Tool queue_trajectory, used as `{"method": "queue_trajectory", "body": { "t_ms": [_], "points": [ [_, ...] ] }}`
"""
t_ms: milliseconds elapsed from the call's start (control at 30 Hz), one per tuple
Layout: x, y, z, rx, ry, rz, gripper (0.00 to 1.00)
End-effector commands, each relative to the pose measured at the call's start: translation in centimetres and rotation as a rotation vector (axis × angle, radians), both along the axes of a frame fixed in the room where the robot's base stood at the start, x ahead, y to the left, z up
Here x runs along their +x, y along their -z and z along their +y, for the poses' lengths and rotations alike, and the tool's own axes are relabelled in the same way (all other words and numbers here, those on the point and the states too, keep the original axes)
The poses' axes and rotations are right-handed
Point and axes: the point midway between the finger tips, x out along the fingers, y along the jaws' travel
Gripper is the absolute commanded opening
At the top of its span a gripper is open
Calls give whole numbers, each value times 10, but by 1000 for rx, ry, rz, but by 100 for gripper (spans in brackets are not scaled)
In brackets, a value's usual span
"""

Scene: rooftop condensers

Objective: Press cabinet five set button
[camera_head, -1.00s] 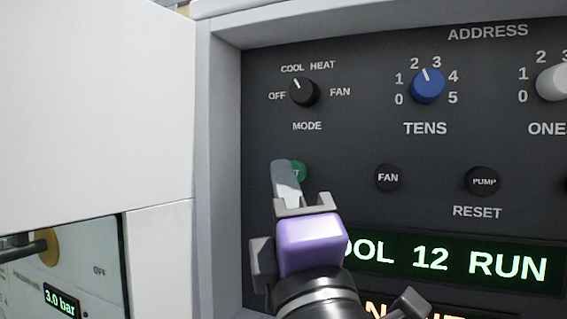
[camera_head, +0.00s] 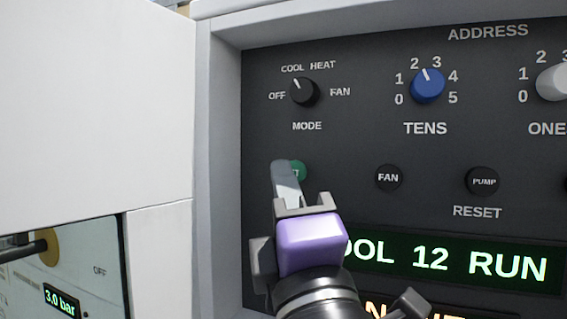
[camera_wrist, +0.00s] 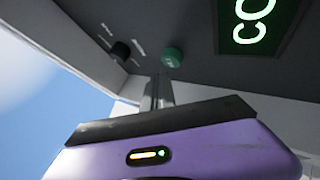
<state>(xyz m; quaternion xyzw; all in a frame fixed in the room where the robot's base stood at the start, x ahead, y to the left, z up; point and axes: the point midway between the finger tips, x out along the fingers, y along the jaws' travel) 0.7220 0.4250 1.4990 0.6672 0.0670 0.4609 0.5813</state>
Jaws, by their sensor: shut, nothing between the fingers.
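The green set button (camera_head: 299,171) is on the dark control panel, below the MODE knob. My gripper (camera_head: 286,166) is shut and empty, with its fingertips in front of the button and hiding its left part. In the wrist view the green button (camera_wrist: 172,57) stands just beyond the tips of my gripper (camera_wrist: 160,78), slightly to the right. I cannot tell whether the tips touch it. The panel's display (camera_head: 450,258) reads "OOL 12 RUN", with its left end hidden by my gripper.
The black MODE knob (camera_head: 304,91) points near COOL. A blue TENS knob (camera_head: 428,86), a FAN button (camera_head: 389,178) and a PUMP button (camera_head: 483,180) are to the right. A raised pale cabinet frame (camera_head: 218,160) edges the panel at left.

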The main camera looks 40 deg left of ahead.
Motion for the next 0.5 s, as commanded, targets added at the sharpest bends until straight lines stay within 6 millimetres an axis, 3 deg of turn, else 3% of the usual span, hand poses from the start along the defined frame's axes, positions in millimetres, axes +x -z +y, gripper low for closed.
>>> {"method": "queue_trajectory", "body": {
  "t_ms": [500],
  "points": [
    [10, 2, 3, -1, 1, -1, 0]
  ]
}}
